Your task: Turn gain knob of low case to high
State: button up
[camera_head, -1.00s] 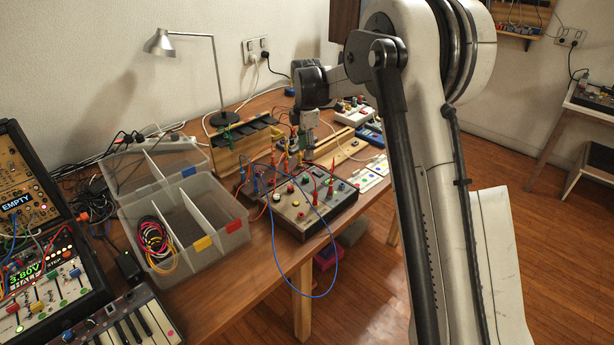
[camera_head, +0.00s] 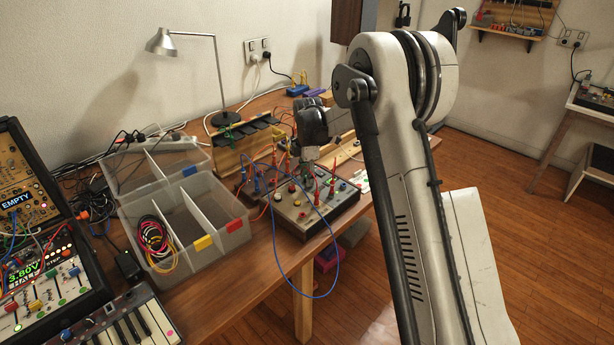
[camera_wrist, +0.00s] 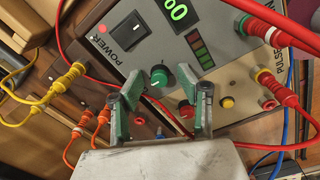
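My gripper (camera_wrist: 161,98) is open and empty, its two green-padded fingers spread apart in the wrist view. A green knob (camera_wrist: 159,76) with a white pointer line shows between and beyond the fingertips, on a grey panel (camera_wrist: 140,62). Whether the fingers are level with the knob I cannot tell. No gain label is readable, and I cannot tell whether this is the low case's gain knob. In the head view my gripper (camera_head: 308,158) is over the grey panelled box (camera_head: 318,212) at the table's right front edge; the fingertips are too small to make out.
The panel carries a power switch (camera_wrist: 128,30), a red button (camera_wrist: 186,109) and a yellow button (camera_wrist: 227,102). Red plugs and cables (camera_wrist: 275,85) stand close on the right. A clear divided bin (camera_head: 228,245) and synth cases (camera_head: 55,290) are to the left.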

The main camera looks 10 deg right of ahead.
jog(key=shift+c, duration=0.5)
grip_shut()
